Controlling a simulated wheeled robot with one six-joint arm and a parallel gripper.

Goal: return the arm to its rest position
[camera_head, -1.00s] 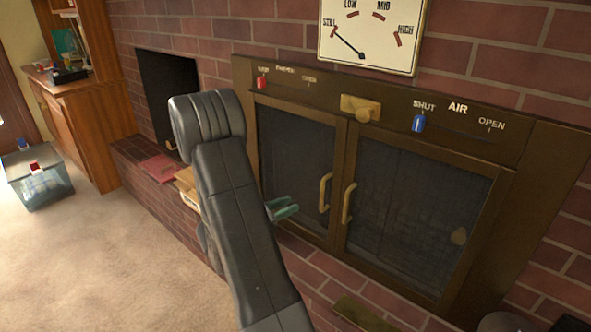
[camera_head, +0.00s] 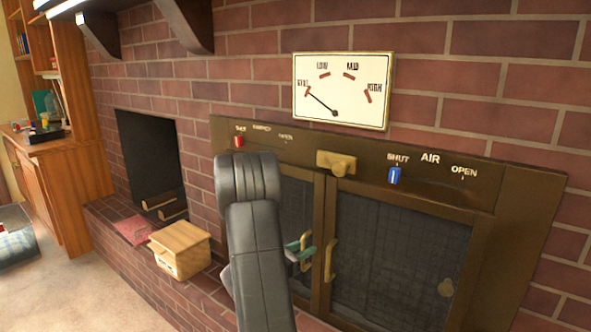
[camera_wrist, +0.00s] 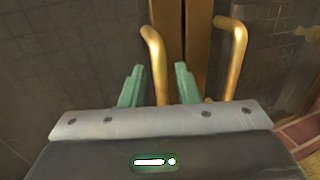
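My gripper (camera_head: 302,249) shows its green fingers beside my dark arm, close to the left door handle of the fireplace. In the wrist view my gripper (camera_wrist: 160,82) has its two green fingers apart, with nothing held between them. The left brass handle (camera_wrist: 153,50) shows in the gap between the fingers; I cannot tell how far beyond the fingertips it is. The right brass handle (camera_wrist: 238,60) is to the right of the fingers. My arm hides part of the left glass door.
The brass-framed doors (camera_head: 400,258) are shut in a brick wall. Above are a blue air slider (camera_head: 394,176), a red slider (camera_head: 239,142) and a dial (camera_head: 343,90) with its needle near STILL. A wooden box (camera_head: 180,247) stands on the brick ledge, left of my arm.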

